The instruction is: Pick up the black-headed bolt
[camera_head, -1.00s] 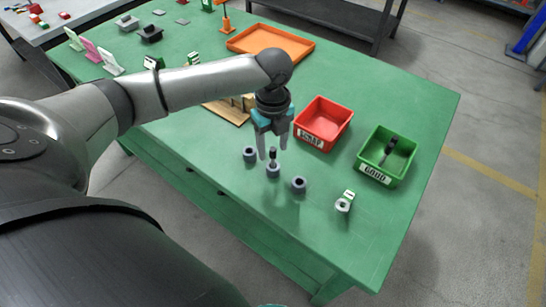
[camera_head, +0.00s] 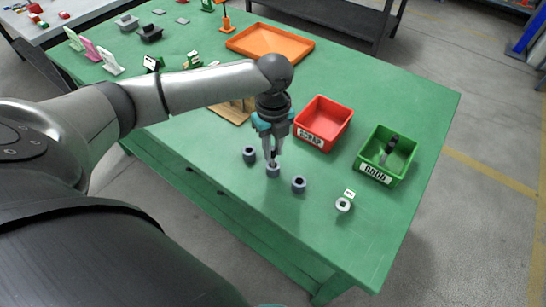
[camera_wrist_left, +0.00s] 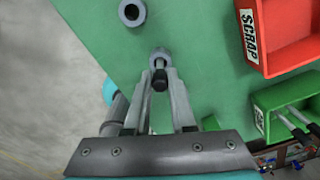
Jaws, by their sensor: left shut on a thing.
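The black-headed bolt (camera_wrist_left: 159,83) stands in the middle of three grey cylindrical holders (camera_head: 273,171), with its dark head between my left fingers. My left gripper (camera_head: 272,157) points down over that holder and is shut on the bolt. In the left wrist view both fingertips (camera_wrist_left: 161,76) close in on the bolt from either side, and the holder (camera_wrist_left: 160,55) is just past them. The fingers hide much of the bolt in the head view. Whether it has risen at all in the holder, I cannot tell. My right gripper is not in view.
Grey holders stand left (camera_head: 249,154) and right (camera_head: 299,185). A red SCRAP bin (camera_head: 345,128) and a green GOOD bin (camera_head: 402,175) holding dark-ended bolts are to the right. A light ring-shaped part (camera_head: 343,205) lies near the front. An orange tray (camera_head: 235,46) is behind.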

